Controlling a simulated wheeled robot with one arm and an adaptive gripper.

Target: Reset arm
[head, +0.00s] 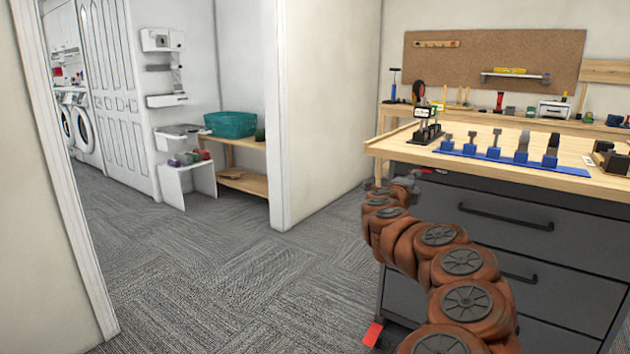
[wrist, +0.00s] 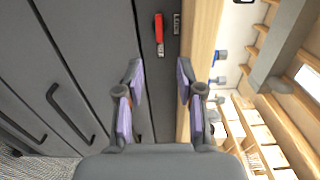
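My arm reaches forward in the head view as a chain of brown-orange joints, curving up from the lower right. My gripper (head: 408,183) is at its far end, beside the near left corner of the grey drawer cabinet (head: 480,215), just below the wooden top. In the wrist view my gripper (wrist: 159,82) has its two purple-padded fingers spread apart with nothing between them. The grey cabinet front (wrist: 60,75) and the edge of the wooden top (wrist: 203,50) lie beyond the fingers.
The wooden top (head: 390,145) carries a blue tool rack (head: 495,156) and a black stand (head: 427,134). A red-handled part (wrist: 158,32) is on the cabinet. A teal basket (head: 230,124) stands on a wooden shelf beyond the doorway. Carpet (head: 230,275) is clear at left.

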